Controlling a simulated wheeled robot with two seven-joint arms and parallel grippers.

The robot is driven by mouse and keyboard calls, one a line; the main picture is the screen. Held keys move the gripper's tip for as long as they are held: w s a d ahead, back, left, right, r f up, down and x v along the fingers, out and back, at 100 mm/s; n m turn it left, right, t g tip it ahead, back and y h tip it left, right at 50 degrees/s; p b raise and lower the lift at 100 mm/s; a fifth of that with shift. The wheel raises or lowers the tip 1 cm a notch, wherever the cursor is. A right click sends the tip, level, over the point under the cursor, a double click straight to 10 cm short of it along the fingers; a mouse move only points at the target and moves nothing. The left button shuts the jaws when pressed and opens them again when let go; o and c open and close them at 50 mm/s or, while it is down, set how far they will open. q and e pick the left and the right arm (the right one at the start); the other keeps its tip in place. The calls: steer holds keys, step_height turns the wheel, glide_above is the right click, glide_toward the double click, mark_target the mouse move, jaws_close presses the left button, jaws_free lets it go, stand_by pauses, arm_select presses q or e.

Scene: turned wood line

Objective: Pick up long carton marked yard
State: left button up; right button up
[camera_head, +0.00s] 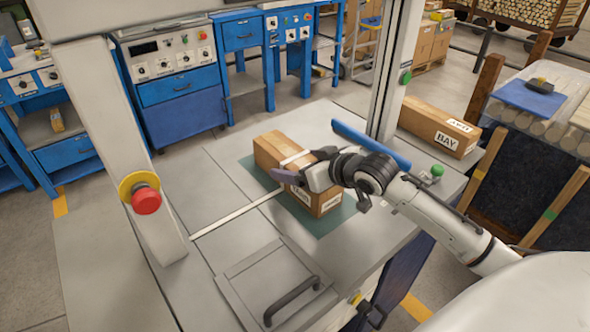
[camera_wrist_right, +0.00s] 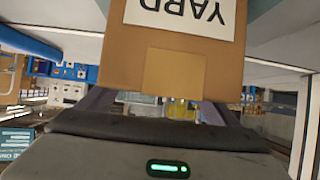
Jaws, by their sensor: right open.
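The long brown carton marked YARD (camera_head: 268,152) lies on a green mat (camera_head: 338,218) on the grey worktop. Its white label reads upside down in the right wrist view, where the carton (camera_wrist_right: 175,75) fills the upper middle. My right gripper (camera_head: 303,166) reaches over the carton from the right, its dark fingers spread around the carton's width. The fingers are open. I cannot tell whether either touches the cardboard. The hand hides the middle of the carton and part of its labels. My left gripper is out of view.
Another long carton marked BAY (camera_head: 437,127) lies at the right, beyond a blue bar (camera_head: 371,145). A red stop button (camera_head: 146,199) is on the left post. A panel with a dark handle (camera_head: 292,300) is in front. Grey worktop left of the mat is clear.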

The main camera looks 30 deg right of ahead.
steer(key=c, duration=1.6)
steer(key=shift+r, duration=0.3)
